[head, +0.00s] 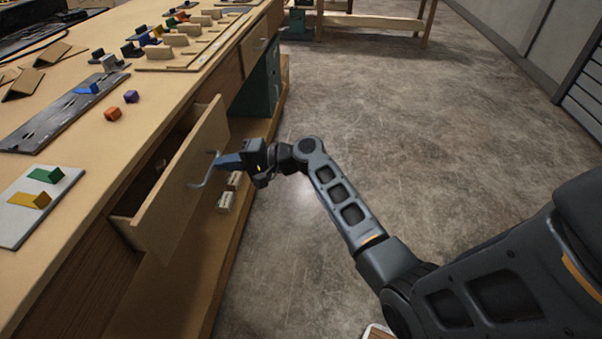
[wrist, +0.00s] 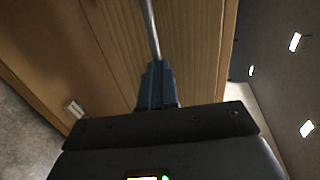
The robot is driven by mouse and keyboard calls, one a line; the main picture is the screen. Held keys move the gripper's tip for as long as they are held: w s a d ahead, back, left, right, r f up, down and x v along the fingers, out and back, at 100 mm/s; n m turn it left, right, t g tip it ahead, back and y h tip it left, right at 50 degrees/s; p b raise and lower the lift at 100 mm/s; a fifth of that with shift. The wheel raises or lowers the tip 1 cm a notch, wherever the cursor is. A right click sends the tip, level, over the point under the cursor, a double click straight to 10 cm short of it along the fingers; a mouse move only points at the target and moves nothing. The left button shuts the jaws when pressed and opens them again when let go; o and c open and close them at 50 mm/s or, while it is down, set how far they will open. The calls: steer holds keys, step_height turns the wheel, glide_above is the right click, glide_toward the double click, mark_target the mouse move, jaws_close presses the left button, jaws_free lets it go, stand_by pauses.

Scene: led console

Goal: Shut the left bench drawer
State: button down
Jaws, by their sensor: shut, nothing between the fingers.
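The left bench drawer (head: 177,190) stands pulled out from the wooden bench, its front panel apart from the bench face and its dark inside partly visible. A thin metal handle (head: 203,170) is on its front. My gripper (head: 222,160) is at the handle, its blue fingers together with nothing held. In the wrist view the shut fingers (wrist: 157,80) point at the wooden drawer front (wrist: 190,45), and the metal handle bar (wrist: 150,30) runs up from their tips. I cannot tell whether they touch the handle.
The bench top (head: 120,170) holds plates with coloured blocks, and loose orange (head: 112,114) and purple (head: 131,96) blocks. Small items (head: 226,201) lie on the lower shelf (head: 215,240) under the drawer. A green cabinet (head: 262,85) stands beyond.

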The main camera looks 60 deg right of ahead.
mark_target(199, 160)
steer(key=x, duration=0.3)
steer(key=r+b+x, duration=0.1)
steer(key=x, duration=0.2)
steer(key=shift+w, duration=0.1)
steer(key=shift+w+a+r, duration=0.1)
steer(key=shift+w+r, duration=0.1)
steer(key=shift+r, duration=0.05)
